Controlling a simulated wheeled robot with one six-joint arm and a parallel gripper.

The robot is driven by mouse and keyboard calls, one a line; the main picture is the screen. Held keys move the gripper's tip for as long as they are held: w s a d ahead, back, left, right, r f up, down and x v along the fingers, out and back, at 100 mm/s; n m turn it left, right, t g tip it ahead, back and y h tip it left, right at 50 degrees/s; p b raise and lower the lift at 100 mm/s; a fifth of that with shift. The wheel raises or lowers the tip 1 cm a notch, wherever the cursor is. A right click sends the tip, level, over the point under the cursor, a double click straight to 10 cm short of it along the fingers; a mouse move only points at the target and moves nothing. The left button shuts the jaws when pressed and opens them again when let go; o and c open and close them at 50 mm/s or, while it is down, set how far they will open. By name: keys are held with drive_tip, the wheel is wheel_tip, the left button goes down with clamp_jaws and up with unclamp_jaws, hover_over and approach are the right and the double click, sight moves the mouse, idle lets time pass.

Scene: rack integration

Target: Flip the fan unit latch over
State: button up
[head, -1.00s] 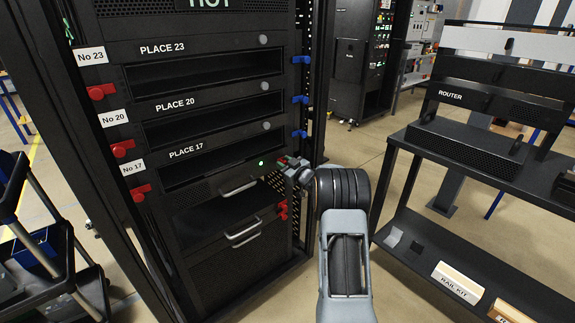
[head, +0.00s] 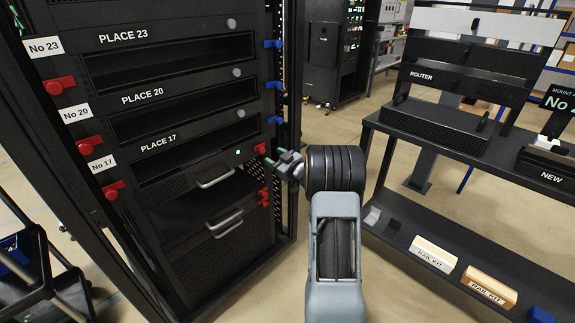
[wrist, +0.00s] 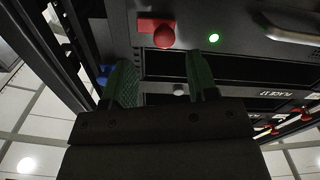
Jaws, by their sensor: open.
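The fan unit (head: 195,180) is a black module below the PLACE 17 slot, with a silver handle and a lit green light. A red latch (head: 259,148) is at its right edge. In the wrist view, the red latch (wrist: 163,36), with a round knob, is beside the green light (wrist: 213,38). My gripper (head: 273,161) is just right of the rack, near this latch. In the wrist view, my gripper (wrist: 162,80) is open, its green-padded fingers apart. The latch shows beyond the gap between them, and nothing is between the fingers.
Red latches (head: 113,190) line the rack's left side and blue latches (head: 274,84) its upper right side. Another handled module (head: 225,226) is below. A black shelf (head: 440,150) with a router and rail kit boxes stands at the right. Floor shows between.

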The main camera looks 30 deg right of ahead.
drive_tip(key=s+d, duration=0.1)
drive_tip(key=s, duration=0.5)
drive_tip(key=shift+s+d, duration=0.15)
drive_tip(key=shift+s, duration=0.2)
drive_tip(key=s+d+f+m+g+h+p, duration=0.2)
drive_tip(key=s+d+f+m+g+h, duration=0.3)
drive_tip(key=d+f+m+g+h, duration=0.15)
drive_tip(key=s+a+r+g+y+p, duration=0.1)
drive_tip(key=s+a+r+g+p, duration=0.1)
drive_tip(key=s+a+r+p, duration=0.3)
drive_tip(key=s+a+r+n+g+y+p, duration=0.1)
drive_tip(key=s+a+r+g+p, duration=0.2)
drive_tip(key=a+r, duration=0.9)
drive_tip(key=s+a+r+g+y+p, duration=0.1)
drive_tip(key=s+a+r+p, duration=0.6)
drive_tip(key=a, duration=0.8)
drive_tip(key=s+r+g, duration=0.1)
drive_tip(key=s+r, duration=0.1)
drive_tip(key=s, duration=0.2)
drive_tip(key=shift+r, duration=0.15)
